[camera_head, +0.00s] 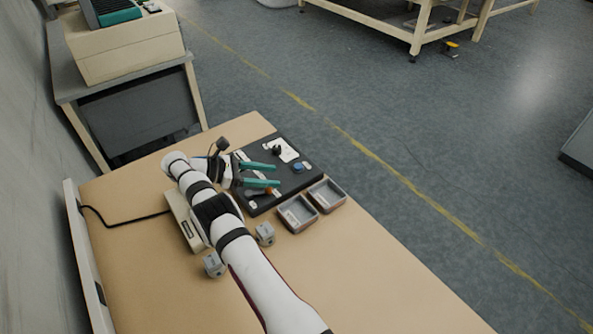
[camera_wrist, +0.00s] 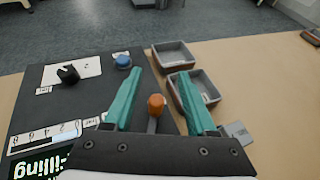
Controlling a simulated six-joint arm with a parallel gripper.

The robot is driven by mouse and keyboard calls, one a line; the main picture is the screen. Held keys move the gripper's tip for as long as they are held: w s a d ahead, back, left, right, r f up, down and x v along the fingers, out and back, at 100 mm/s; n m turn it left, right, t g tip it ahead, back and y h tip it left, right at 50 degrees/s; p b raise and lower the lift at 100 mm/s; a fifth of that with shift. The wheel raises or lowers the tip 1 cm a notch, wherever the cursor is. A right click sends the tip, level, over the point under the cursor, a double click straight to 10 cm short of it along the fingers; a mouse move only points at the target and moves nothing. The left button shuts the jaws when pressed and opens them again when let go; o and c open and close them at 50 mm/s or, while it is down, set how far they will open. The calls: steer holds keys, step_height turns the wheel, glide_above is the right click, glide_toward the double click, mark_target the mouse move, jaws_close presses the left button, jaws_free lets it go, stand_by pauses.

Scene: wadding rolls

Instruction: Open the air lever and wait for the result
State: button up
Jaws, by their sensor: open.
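The air lever, with an orange knob (camera_wrist: 156,102) on a grey arm, stands on the dark panel (camera_wrist: 36,104). In the wrist view the knob shows between the two green fingers of my gripper (camera_wrist: 165,84). In the head view the orange knob (camera_head: 269,190) is close beside the nearer finger of my gripper (camera_head: 279,174). My gripper is open and holds nothing. I cannot tell whether a finger touches the lever.
The panel also has a black knob on a white plate (camera_wrist: 68,74) and a blue button (camera_wrist: 123,61). Two grey trays (camera_head: 298,213) (camera_head: 327,195) stand beside the panel. The table's near right is clear.

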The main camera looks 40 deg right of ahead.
steer(key=s+d+r, duration=0.7)
steer(key=s, duration=0.2)
steer(key=shift+s, duration=0.1)
steer(key=s+a+r+m+t+y, duration=0.1)
steer(key=s+a+r+m+y, duration=0.35)
steer(key=s+a, duration=0.25)
steer(key=s+a+r+m+y, duration=0.3)
steer(key=s+a+m, duration=0.2)
steer(key=s+a, duration=0.15)
steer(key=s+a+m+t+y, duration=0.3)
steer(key=s+a+m+y, duration=0.4)
steer(key=s+a, duration=0.6)
steer(key=a+m, duration=0.2)
steer(key=a, duration=0.1)
steer(key=shift+f+m+t, duration=0.25)
steer(key=shift+m+t, duration=0.1)
steer(key=shift+t, duration=0.05)
